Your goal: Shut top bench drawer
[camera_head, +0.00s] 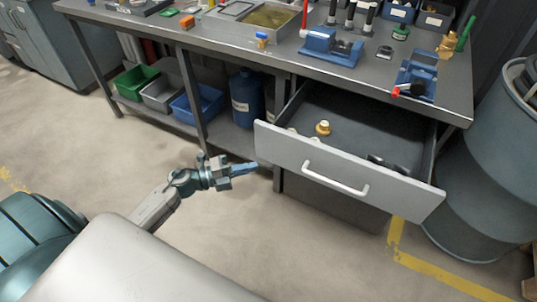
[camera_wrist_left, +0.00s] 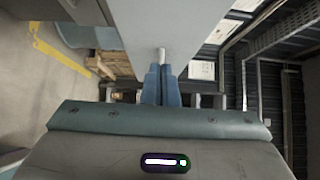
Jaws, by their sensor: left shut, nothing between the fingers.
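The top bench drawer (camera_head: 340,166) is pulled well out from the workbench (camera_head: 290,68). It has a light grey front and a white bar handle (camera_head: 335,178). Inside it lie a brass fitting (camera_head: 323,128) and some dark items at the right. My left gripper (camera_head: 253,167) is shut and empty, just left of the drawer front's left end; I cannot tell if it touches. In the left wrist view, the shut fingers (camera_wrist_left: 161,85) point at a pale grey panel, likely the drawer front, with a thin light bar near the tips. My right gripper is not in view.
Green (camera_head: 136,81), grey (camera_head: 161,93) and blue (camera_head: 197,103) bins and a blue bottle (camera_head: 246,97) stand on the bench's lower shelf. A large grey drum (camera_head: 470,185) stands right of the drawer. Tools and a blue vise (camera_head: 331,47) are on the benchtop. The floor before the drawer is clear.

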